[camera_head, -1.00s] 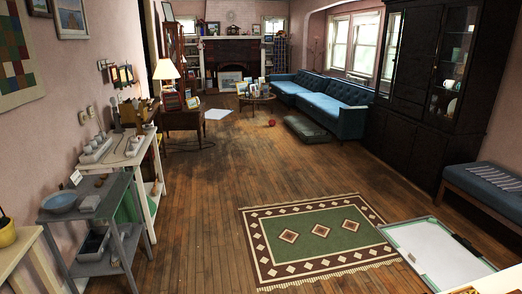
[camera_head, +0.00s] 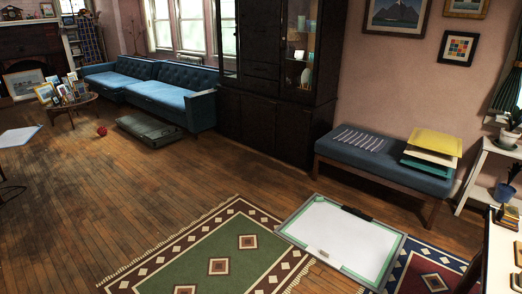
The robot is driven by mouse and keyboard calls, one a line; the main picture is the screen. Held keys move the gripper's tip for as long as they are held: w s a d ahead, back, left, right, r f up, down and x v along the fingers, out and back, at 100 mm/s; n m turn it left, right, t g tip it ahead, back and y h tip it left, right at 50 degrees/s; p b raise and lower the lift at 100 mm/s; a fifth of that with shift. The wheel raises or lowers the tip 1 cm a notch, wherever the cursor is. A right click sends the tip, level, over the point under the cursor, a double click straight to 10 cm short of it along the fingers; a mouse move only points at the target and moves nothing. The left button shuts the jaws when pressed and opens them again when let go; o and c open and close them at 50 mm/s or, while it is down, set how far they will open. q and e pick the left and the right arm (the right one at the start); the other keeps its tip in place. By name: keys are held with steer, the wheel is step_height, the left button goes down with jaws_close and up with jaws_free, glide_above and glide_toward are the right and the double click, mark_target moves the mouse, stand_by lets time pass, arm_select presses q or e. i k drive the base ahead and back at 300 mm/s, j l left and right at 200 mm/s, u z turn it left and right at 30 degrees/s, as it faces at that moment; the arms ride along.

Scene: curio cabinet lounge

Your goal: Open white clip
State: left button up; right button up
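A large clipboard-like board (camera_head: 345,235) lies flat on the floor between two rugs, with a white face and a grey-green border. A dark clip (camera_head: 357,213) sits on its far edge. A small pale piece (camera_head: 323,254) lies near its front edge; it is too small to tell what it is. I cannot make out a clip that is clearly white. Neither of my grippers is in view.
A green patterned rug (camera_head: 215,255) lies left of the board, and a blue and red rug (camera_head: 432,270) lies right. A blue bench (camera_head: 385,160) holds several folders (camera_head: 433,144). A dark cabinet (camera_head: 270,110) stands behind. Bare wood floor (camera_head: 110,190) is open at left.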

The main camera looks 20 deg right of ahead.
mark_target(322, 253)
steer(key=i+l+z, duration=0.35)
steer(key=i, duration=0.15)
steer(key=i+z, duration=0.35)
steer(key=i, duration=0.15)
steer(key=i+z, duration=0.4)
steer(key=i, duration=0.15)
